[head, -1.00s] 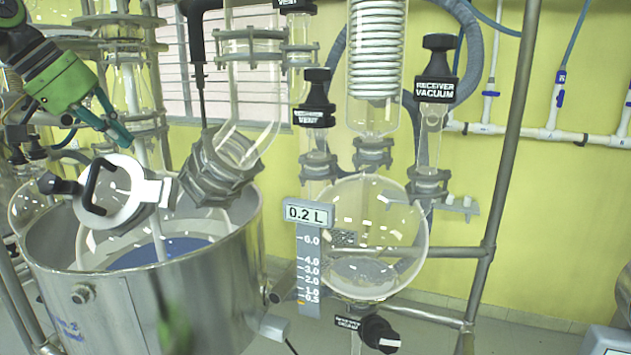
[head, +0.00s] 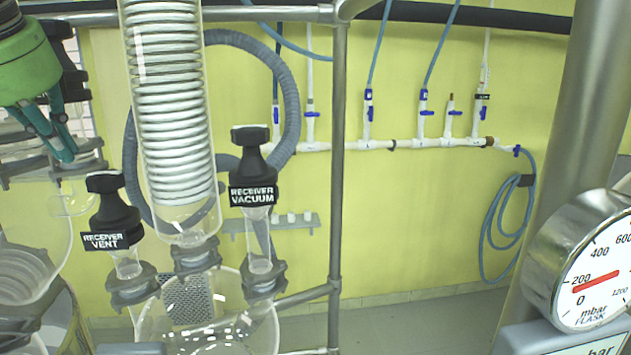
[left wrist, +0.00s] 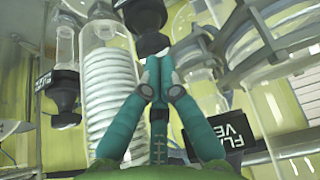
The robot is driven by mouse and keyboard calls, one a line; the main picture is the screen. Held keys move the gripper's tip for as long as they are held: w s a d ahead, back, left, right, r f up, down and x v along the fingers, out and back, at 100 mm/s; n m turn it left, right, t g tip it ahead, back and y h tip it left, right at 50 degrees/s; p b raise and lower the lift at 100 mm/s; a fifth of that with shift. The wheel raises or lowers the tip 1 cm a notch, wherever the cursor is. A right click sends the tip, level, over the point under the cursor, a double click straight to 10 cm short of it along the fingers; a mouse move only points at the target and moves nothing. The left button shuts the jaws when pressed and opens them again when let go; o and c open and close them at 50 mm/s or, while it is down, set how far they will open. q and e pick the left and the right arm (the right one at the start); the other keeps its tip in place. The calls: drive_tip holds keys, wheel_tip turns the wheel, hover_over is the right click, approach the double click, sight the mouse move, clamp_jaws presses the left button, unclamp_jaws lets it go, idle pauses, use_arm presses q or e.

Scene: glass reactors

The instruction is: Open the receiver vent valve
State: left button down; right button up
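The receiver vent valve is a black knob (head: 112,205) above a label reading RECEIVER VENT, on a glass neck of the receiver flask (head: 225,315). It stands left of the coil condenser in the head view. My left gripper (head: 66,152), green with teal fingers, is up and to the left of the knob, apart from it in the picture. In the left wrist view the gripper's fingertips (left wrist: 158,62) are together with nothing seen between them. A black knob (left wrist: 147,28), which looks like the receiver vent, shows just beyond the tips. My right gripper is not in view.
The coil condenser (head: 172,110) and the receiver vacuum valve (head: 252,165) stand right of the vent. A FLASK VENT label (left wrist: 228,142) is close on the right in the left wrist view. A pressure gauge (head: 585,265) is at the far right.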

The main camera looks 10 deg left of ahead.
sight(71, 173)
use_arm(q)
drive_tip(key=f, duration=0.1)
drive_tip(key=f+b, duration=0.1)
drive_tip(key=f, duration=0.1)
drive_tip(key=shift+w+a+f, duration=0.1)
drive_tip(key=shift+w+f, duration=0.15)
drive_tip(key=shift+f, duration=0.1)
drive_tip(key=shift+f+b, duration=0.4)
drive_tip(key=shift+b, duration=0.05)
drive_tip(key=shift+w, duration=0.1)
drive_tip(key=shift+r+p, duration=0.1)
drive_tip(key=shift+p, duration=0.25)
